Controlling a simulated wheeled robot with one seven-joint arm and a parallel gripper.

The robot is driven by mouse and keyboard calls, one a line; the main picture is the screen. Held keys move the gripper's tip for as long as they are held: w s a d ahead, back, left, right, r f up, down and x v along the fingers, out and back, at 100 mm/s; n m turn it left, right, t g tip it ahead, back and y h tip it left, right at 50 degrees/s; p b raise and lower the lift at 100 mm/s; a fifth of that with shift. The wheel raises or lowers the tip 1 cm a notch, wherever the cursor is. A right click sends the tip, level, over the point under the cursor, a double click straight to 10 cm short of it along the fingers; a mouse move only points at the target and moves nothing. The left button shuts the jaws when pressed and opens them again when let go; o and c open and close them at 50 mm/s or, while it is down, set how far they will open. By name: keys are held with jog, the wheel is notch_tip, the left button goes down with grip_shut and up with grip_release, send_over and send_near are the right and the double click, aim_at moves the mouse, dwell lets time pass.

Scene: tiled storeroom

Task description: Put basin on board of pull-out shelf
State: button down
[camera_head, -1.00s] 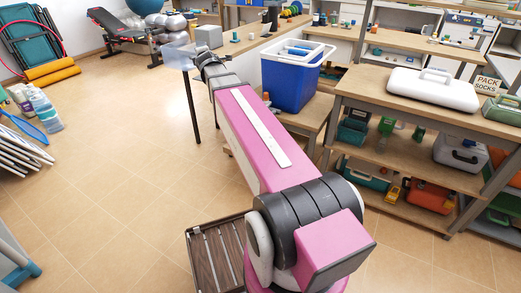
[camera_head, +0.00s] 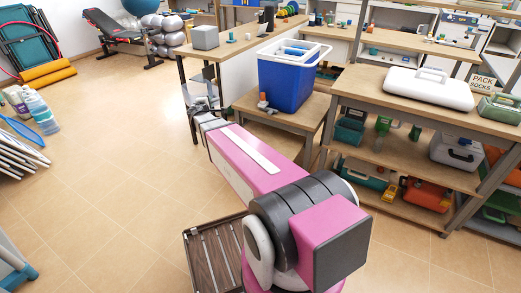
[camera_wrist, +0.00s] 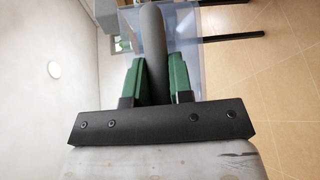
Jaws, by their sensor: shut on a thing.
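My gripper (camera_wrist: 155,62) shows in the wrist view with its green fingers closed on a thick grey edge, which appears to be part of the basin. The basin (camera_wrist: 187,22) is a translucent bluish tub lying beyond the fingers, and much of it is hidden by them. In the head view my arm reaches toward the left end of the wooden counter, with the wrist low beside the counter's dark leg. The basin is hard to make out there. I cannot tell for certain which board belongs to the pull-out shelf.
A blue cooler (camera_head: 287,82) stands on a low wooden table (camera_head: 258,107) right of my wrist. A shelving unit (camera_head: 405,105) with toolboxes and a white case (camera_head: 430,88) is at the right. A grey box (camera_head: 205,37) sits on the counter. Tiled floor at left is open.

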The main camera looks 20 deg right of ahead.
jog(key=s+d+f+m+g+h, duration=0.1)
jog(key=s+f+m+g+h, duration=0.2)
jog(key=f, duration=0.7)
jog(key=s+d+f+m+g+h, duration=0.1)
jog(key=s+f+m+g+h, duration=0.2)
jog(key=f, duration=0.6)
jog(key=s+d+f+m+g+h, duration=0.1)
jog(key=s+f+m+g+h, duration=0.2)
jog(key=f, duration=0.7)
jog(key=shift+n+y, duration=0.3)
jog(key=shift+y, duration=0.3)
jog(key=r+x, duration=0.1)
jog(key=x, duration=0.4)
jog(key=r+x, duration=0.1)
jog(key=x, duration=0.5)
jog(key=r+x, duration=0.1)
jog(key=x, duration=0.4)
jog(key=shift+s+d+f, duration=0.1)
jog(key=shift+d, duration=0.5)
jog(key=shift+d+f, duration=0.2)
jog(key=shift+f, duration=0.7)
jog(key=shift+d+f, duration=0.25)
jog(key=shift+f, duration=0.65)
jog(key=c, duration=1)
grip_release()
